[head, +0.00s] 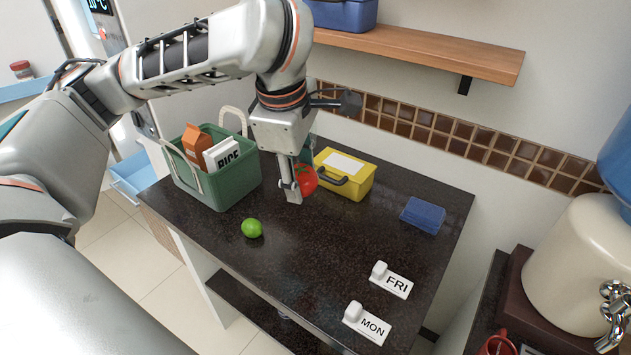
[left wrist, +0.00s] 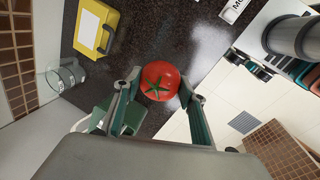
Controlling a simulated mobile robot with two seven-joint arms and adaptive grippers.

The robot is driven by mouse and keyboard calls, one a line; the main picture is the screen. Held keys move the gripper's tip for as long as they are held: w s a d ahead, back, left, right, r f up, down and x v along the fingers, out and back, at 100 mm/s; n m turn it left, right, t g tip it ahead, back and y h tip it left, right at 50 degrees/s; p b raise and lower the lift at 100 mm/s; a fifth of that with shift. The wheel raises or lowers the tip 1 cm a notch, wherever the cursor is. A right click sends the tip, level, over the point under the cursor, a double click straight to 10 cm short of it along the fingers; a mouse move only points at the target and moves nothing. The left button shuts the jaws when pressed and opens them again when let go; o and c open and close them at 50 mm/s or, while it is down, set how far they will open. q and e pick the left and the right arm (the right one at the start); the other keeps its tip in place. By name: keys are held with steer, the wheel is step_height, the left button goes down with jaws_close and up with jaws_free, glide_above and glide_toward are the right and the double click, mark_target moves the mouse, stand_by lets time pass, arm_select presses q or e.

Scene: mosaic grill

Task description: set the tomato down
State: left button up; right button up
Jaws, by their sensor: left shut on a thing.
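The red tomato (head: 306,180) with a green stem is in my left gripper (head: 293,190), over the dark countertop between the green basket and the yellow case. In the left wrist view the tomato (left wrist: 160,80) sits between the two fingertips of the left gripper (left wrist: 158,88), stem side toward the camera. The gripper is shut on it and points down. The tomato is close to the counter (head: 335,240); I cannot tell whether it touches. My right gripper is not in view.
A green basket (head: 222,190) holds a carton and a rice box. A lime (head: 252,228) lies in front of it. A yellow case (head: 345,172), a blue box (head: 423,215) and FRI (head: 390,281) and MON (head: 367,323) signs stand rightward. A clear glass (left wrist: 62,76) is near the wall. The counter's middle is clear.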

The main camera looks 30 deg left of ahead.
arm_select(q)
steer(key=shift+s+f, duration=0.2)
steer(key=shift+f, duration=0.1)
step_height(320, 180, down, 15)
steer(key=shift+s+r+b, duration=0.1)
steer(key=shift+s+b, duration=0.05)
steer(key=shift+b, duration=0.95)
steer(key=shift+f, duration=0.45)
step_height(320, 180, down, 3)
steer(key=shift+f+b, duration=0.1)
steer(key=shift+b, duration=0.6)
steer(key=shift+f, duration=0.2)
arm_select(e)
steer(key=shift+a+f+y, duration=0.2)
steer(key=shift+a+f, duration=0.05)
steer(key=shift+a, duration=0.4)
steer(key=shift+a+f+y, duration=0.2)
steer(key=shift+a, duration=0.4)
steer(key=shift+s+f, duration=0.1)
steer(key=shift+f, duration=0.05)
